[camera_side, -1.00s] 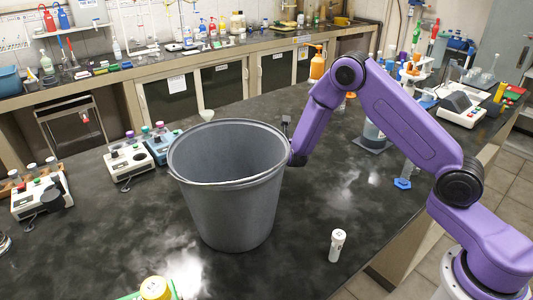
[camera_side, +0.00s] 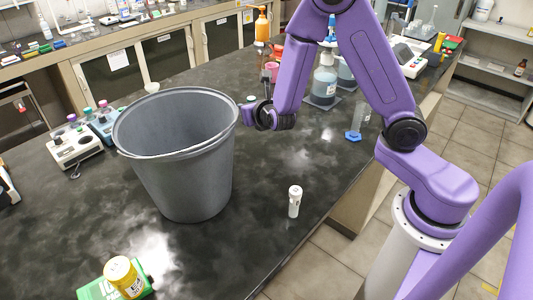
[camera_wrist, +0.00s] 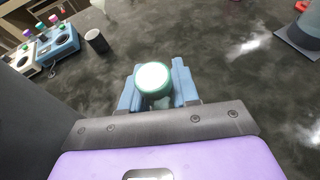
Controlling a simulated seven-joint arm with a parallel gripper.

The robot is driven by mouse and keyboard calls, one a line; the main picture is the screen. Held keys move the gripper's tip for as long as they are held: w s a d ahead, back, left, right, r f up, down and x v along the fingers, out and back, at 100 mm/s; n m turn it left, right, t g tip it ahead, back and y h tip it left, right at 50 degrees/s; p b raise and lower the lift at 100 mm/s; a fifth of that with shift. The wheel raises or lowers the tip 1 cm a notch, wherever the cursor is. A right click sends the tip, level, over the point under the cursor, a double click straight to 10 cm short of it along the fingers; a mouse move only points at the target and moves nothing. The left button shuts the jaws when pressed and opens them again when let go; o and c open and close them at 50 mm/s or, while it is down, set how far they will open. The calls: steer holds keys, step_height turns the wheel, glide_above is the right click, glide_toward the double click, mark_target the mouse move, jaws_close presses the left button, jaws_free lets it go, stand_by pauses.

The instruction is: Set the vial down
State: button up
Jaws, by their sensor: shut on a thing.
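The vial (camera_wrist: 153,78) has a white cap with a green rim and is seen from above in the wrist view. My gripper (camera_wrist: 155,90) is shut on it, with a blue finger on each side of the cap. Its lower body is hidden, so I cannot tell how far it is above the bench. In the side view my gripper (camera_side: 256,113) is beside the bucket's right rim, partly hidden by it and my wrist. A second, white vial (camera_side: 295,202) stands upright on the dark bench at the front right, apart from my gripper.
A large grey bucket (camera_side: 180,170) stands close to my gripper's left. Stirrer units (camera_side: 76,148) are beyond it. A black cylinder (camera_wrist: 97,41) stands ahead in the wrist view. A blue-grey bottle (camera_side: 324,84) is behind my arm. Bare bench (camera_wrist: 220,80) lies to the right.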

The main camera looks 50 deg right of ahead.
steer(key=s+m+g+h, duration=0.8)
steer(key=s+m, duration=0.2)
steer(key=s, duration=1.5)
glide_above(279, 171)
steer(key=shift+y, duration=0.3)
steer(key=f, duration=0.9)
steer(key=shift+s, duration=0.2)
steer(key=shift+w+f, duration=0.2)
steer(key=shift+f, duration=1.6)
steer(key=shift+f, duration=0.1)
steer(key=o, duration=1)
steer(key=shift+o, duration=0.2)
